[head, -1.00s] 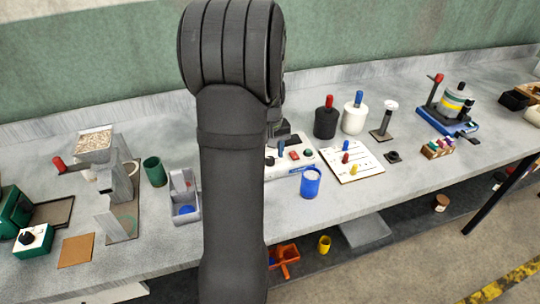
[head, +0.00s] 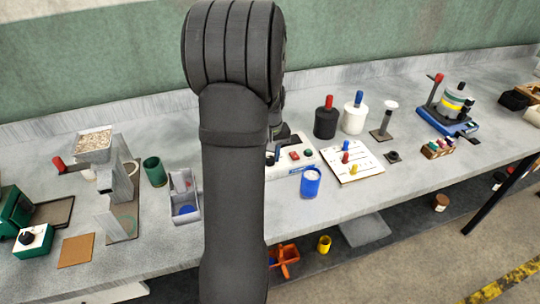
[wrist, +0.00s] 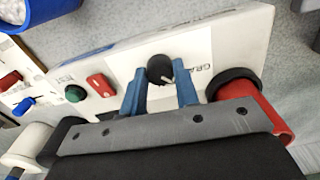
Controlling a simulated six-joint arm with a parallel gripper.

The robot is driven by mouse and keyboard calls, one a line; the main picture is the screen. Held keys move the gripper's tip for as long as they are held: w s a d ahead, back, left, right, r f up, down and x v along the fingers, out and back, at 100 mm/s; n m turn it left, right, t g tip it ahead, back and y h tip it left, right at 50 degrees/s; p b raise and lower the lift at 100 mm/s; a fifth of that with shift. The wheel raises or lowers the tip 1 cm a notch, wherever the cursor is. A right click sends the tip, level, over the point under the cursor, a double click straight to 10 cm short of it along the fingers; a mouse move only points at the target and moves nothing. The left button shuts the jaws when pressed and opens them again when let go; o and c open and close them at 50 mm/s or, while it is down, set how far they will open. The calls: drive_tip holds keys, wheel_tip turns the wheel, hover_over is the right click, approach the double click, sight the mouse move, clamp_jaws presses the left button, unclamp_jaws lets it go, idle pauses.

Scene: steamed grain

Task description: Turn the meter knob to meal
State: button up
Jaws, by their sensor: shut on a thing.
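The meter is a white box (head: 303,165) with a red switch and a green button, right of my arm in the head view. In the wrist view its white face (wrist: 122,68) fills the middle, with the red switch (wrist: 101,85) and the green button (wrist: 75,94). The black round knob (wrist: 160,68) has a pale pointer mark aimed to the lower right. A label beginning "GRA" is printed right of it. My gripper (wrist: 161,80) has its two blue fingers on either side of the knob, shut on it. My arm hides the knob in the head view.
A blue cup (head: 310,184) stands in front of the meter. A white board with coloured pegs (head: 371,172) lies to its right. A black jar (head: 325,124) and a white jar (head: 353,119) stand behind the board. A grey divided tray (head: 186,211) is left of my arm.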

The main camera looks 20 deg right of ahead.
drive_tip(key=m, duration=0.4)
drive_tip(key=shift+m, duration=2.2)
drive_tip(key=o, duration=1)
wheel_tip(320, 180, up, 18)
drive_tip(key=shift+f, duration=0.25)
